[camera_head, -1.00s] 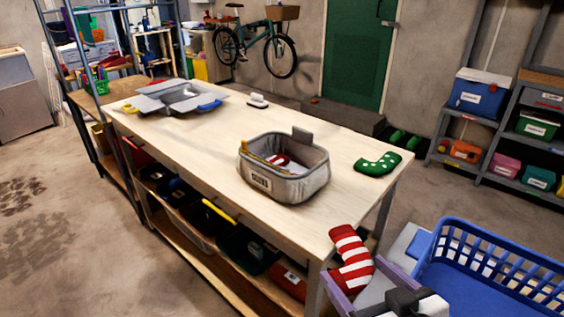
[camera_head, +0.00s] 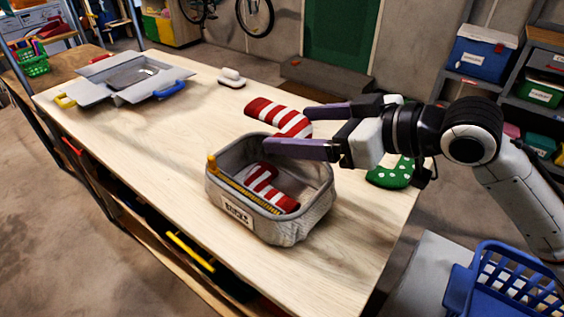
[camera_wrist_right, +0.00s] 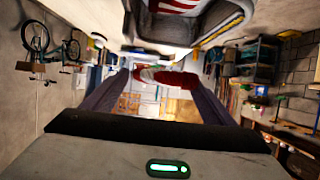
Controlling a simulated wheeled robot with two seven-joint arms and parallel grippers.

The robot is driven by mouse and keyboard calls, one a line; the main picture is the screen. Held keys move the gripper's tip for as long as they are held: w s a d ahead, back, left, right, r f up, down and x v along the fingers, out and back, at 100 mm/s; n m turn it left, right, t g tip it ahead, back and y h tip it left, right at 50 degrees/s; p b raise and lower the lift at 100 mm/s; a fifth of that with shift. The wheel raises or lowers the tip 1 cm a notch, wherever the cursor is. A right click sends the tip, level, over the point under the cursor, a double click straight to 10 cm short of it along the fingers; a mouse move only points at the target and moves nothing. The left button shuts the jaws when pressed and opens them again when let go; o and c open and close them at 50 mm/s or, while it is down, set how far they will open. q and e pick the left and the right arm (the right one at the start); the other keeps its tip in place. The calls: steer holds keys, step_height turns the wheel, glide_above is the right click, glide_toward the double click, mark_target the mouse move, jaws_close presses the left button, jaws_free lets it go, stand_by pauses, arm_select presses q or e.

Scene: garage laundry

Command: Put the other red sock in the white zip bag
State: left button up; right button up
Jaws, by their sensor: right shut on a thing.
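The pale grey zip bag (camera_head: 300,228) stands open on the table, with a yellow zip along its near rim and a label on its front. One red-and-white striped sock (camera_head: 268,188) lies inside it. My right gripper (camera_head: 288,130) is shut on the other red-and-white striped sock (camera_head: 283,115), held above the bag's far side. In the right wrist view that sock (camera_wrist_right: 168,77) sits between the fingers, and the bag (camera_wrist_right: 213,22) is at the top. My left gripper is not in view.
A green dotted sock (camera_head: 392,176) lies on the table right of the bag, partly behind my right gripper. A grey open case (camera_head: 122,88) and a white brush-like item (camera_head: 231,78) are farther back. A blue basket (camera_head: 500,285) is at lower right.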

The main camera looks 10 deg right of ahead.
glide_above(289, 172)
steer(key=s+d, duration=0.2)
step_height(289, 172, down, 4)
steer(key=shift+f, duration=0.25)
steer(key=shift+a+f, duration=0.1)
steer(key=shift+f, duration=0.15)
step_height(289, 172, down, 3)
steer(key=shift+f+b, duration=0.1)
steer(key=shift+b, duration=0.45)
steer(key=shift+f, duration=0.75)
steer(key=o, duration=0.8)
steer(key=shift+c, duration=0.2)
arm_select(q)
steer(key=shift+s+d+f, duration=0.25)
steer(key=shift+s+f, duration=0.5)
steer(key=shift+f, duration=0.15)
arm_select(e)
steer(key=shift+w, duration=0.1)
